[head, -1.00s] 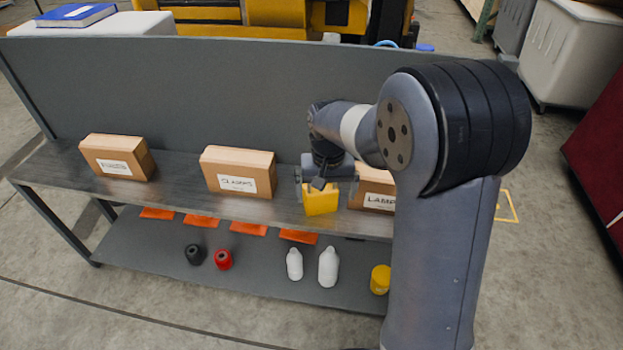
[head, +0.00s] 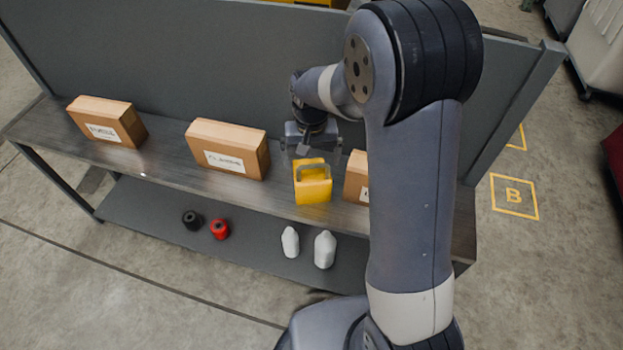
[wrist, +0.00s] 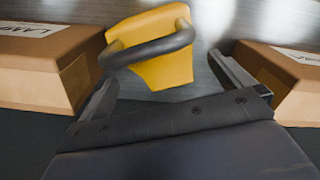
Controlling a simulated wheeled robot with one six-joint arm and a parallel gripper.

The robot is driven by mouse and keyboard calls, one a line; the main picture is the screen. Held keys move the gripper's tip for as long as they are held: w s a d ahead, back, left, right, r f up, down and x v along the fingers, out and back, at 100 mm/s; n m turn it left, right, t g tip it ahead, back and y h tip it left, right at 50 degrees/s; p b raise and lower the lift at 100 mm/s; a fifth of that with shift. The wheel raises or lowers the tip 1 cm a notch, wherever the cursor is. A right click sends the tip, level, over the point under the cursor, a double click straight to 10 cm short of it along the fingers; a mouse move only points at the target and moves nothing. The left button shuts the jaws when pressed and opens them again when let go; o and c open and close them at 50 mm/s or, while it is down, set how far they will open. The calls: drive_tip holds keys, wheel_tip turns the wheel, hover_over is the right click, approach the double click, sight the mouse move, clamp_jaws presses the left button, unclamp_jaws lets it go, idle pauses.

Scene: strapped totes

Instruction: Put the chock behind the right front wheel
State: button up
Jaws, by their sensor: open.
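The yellow chock (head: 313,188) stands on the bench top between two cardboard boxes. It has a grey loop handle on top. My gripper (head: 312,149) is open and empty, just above and behind the chock in the head view. In the wrist view the chock (wrist: 166,62) lies beyond and between the two open fingers (wrist: 168,85), with its dark handle facing the camera. The fingers do not appear to touch it.
A labelled box (head: 228,149) stands left of the chock, and another box (head: 356,178) stands close on its right, partly hidden by my arm. A third box (head: 108,121) is farther left. White bottles (head: 324,249) and red and black items sit on the lower shelf (head: 150,215).

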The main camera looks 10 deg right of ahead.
sight(311, 171)
wheel_tip(311, 171, down, 5)
drive_tip(key=shift+s+f+b, duration=0.1)
drive_tip(key=shift+f+b, duration=0.1)
drive_tip(key=shift+b, duration=0.2)
drive_tip(key=shift+c, duration=0.6)
drive_tip(key=c, duration=1.5)
drive_tip(key=shift+r, duration=0.2)
drive_tip(key=shift+c, duration=0.7)
